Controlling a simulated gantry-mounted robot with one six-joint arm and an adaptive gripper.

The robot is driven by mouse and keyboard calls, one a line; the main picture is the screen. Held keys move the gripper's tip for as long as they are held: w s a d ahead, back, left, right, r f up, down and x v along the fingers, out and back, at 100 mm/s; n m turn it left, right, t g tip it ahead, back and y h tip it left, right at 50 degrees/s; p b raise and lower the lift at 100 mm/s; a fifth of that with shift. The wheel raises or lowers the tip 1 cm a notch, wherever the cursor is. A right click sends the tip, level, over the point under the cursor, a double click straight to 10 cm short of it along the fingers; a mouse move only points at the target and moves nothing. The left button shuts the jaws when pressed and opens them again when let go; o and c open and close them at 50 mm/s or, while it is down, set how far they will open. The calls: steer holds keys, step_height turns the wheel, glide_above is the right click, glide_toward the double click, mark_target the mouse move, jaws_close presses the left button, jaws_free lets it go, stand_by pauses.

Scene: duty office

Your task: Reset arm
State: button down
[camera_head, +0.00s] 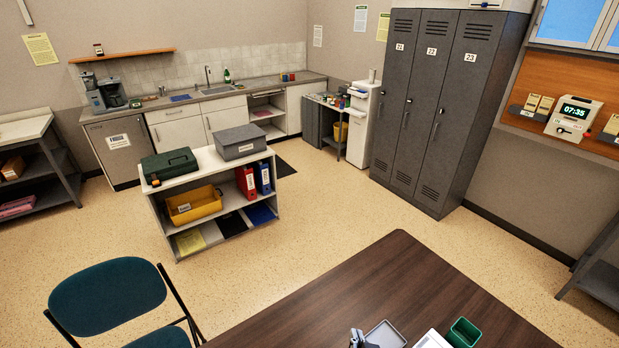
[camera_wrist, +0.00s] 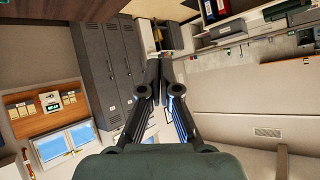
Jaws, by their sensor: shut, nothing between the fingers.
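My gripper (camera_wrist: 165,68) shows in the wrist view, with its two fingers together and nothing between them. It is shut and points out into the room, which appears upside down in this view. In the head view, a small grey part at the bottom edge by the table may be mine, but I cannot tell. The rest of my arm is not clearly visible there.
A brown table (camera_head: 385,290) fills the front, with a green cup (camera_head: 463,333) and a grey tray (camera_head: 386,334) near its lower edge. A teal chair (camera_head: 108,298) stands left. A white shelf (camera_head: 208,168), grey lockers (camera_head: 435,110) and a counter (camera_head: 200,101) stand beyond open floor.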

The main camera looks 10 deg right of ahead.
steer(key=s+a+r+n+t+y+p, duration=0.1)
steer(key=s+a+r+n, duration=0.1)
steer(key=s+a+r, duration=0.4)
steer(key=s+a+r+n+t+y+p, duration=0.1)
steer(key=a+r+n, duration=0.2)
steer(key=a+r, duration=0.65)
step_height(320, 180, up, 10)
steer(key=p, duration=1.1)
steer(key=shift+a+p, duration=0.2)
steer(key=shift+p, duration=0.2)
